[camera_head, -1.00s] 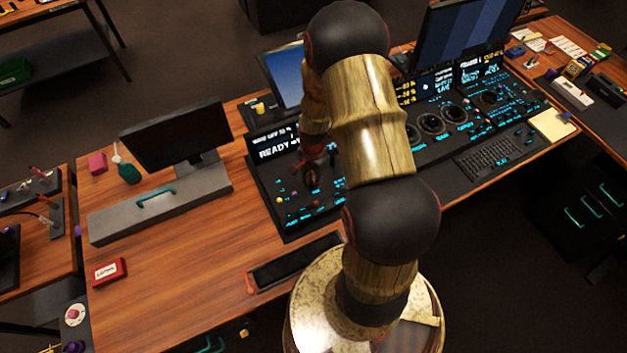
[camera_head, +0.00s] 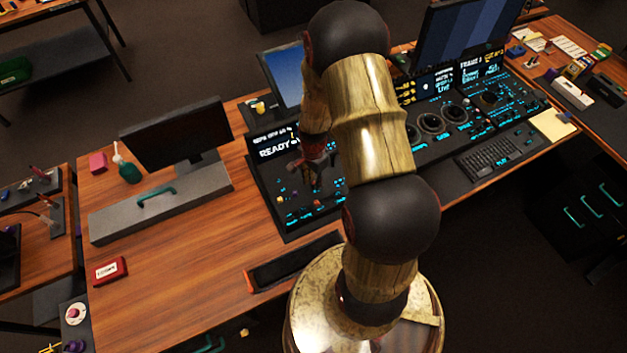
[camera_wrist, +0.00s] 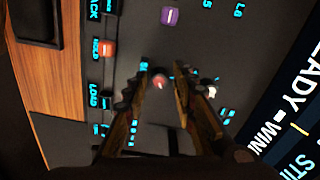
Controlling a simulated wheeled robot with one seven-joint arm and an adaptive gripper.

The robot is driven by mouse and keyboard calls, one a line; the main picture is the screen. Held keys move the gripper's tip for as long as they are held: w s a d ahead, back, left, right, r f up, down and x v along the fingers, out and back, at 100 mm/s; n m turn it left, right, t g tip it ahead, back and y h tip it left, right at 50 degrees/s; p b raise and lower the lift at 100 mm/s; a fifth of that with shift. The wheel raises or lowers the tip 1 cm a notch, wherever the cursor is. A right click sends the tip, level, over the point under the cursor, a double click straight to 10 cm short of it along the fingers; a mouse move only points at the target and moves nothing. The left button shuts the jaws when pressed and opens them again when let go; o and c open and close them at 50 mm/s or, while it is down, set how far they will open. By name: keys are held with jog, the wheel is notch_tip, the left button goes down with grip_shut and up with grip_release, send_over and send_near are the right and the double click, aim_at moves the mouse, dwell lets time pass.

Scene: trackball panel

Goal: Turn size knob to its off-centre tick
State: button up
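The control panel (camera_head: 270,190) with glowing cyan labels lies under my arm. In the wrist view, a small red-topped knob (camera_wrist: 159,81) stands between the fingertips of my gripper (camera_wrist: 161,76), beside a partly hidden label that seems to begin "SI". The two fingers are apart, with a gap showing on the knob's sides, so I see no grip on it. The knob's pointer and ticks are too small to read. In the head view my gripper (camera_head: 314,170) is low over the panel, partly hidden by my arm.
A pale knob (camera_wrist: 210,91) sits just right of the right finger. An orange button (camera_wrist: 106,49) and a purple control (camera_wrist: 169,16) are nearby. The lit "READY" display (camera_wrist: 285,110) borders the panel. A monitor (camera_head: 175,135) stands on the desk at left.

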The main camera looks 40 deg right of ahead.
aim_at(314, 182)
jog(key=shift+o, duration=0.6)
notch_tip(314, 182, up, 12)
dwell(0.8)
